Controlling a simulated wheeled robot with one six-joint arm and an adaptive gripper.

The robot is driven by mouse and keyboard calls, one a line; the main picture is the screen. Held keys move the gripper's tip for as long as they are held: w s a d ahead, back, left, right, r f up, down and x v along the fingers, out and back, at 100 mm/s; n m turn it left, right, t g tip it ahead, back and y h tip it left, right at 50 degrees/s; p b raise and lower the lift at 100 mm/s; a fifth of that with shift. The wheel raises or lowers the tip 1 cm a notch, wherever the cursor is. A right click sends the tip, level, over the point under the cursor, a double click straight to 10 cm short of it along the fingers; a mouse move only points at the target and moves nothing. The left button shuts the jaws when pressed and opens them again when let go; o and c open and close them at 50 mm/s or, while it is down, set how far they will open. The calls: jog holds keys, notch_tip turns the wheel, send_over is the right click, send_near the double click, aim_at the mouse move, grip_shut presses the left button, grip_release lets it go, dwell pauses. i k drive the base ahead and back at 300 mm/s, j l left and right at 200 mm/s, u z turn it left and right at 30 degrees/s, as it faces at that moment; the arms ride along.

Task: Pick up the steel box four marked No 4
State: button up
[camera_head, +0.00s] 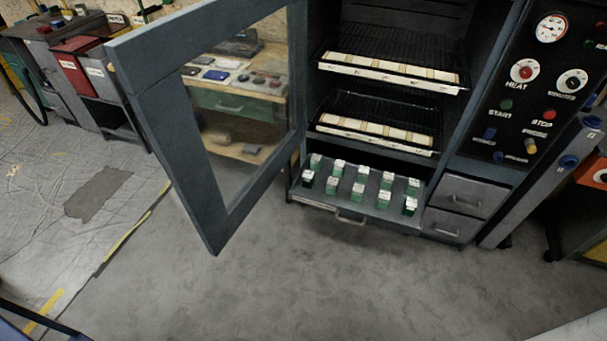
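No box that I can read as No 4 shows in the head view. Several small green boxes with pale tops (360,190) stand upright in rows in a pulled-out grey drawer (350,215) low in the oven-like cabinet. Their markings are too small to read, and I cannot tell whether any is steel. Two wire racks inside the cabinet carry pale strips, an upper strip (390,75) and a lower strip (375,134), each divided into sections; any marks on them are unreadable. My gripper is not in view.
The cabinet's glazed door (130,80) stands wide open to the left, over the floor. A control panel (540,90) and two closed drawers (470,197) are at the right. Red and grey bins (85,70) stand far left. The grey floor (290,280) in front is clear.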

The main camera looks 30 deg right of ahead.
aim_at(309, 177)
jog(key=i+l, duration=0.15)
jog(key=i, duration=0.3)
jog(key=i+l, duration=0.2)
jog(key=i, duration=0.25)
jog(key=i+l+u, duration=0.1)
jog(key=i, duration=0.35)
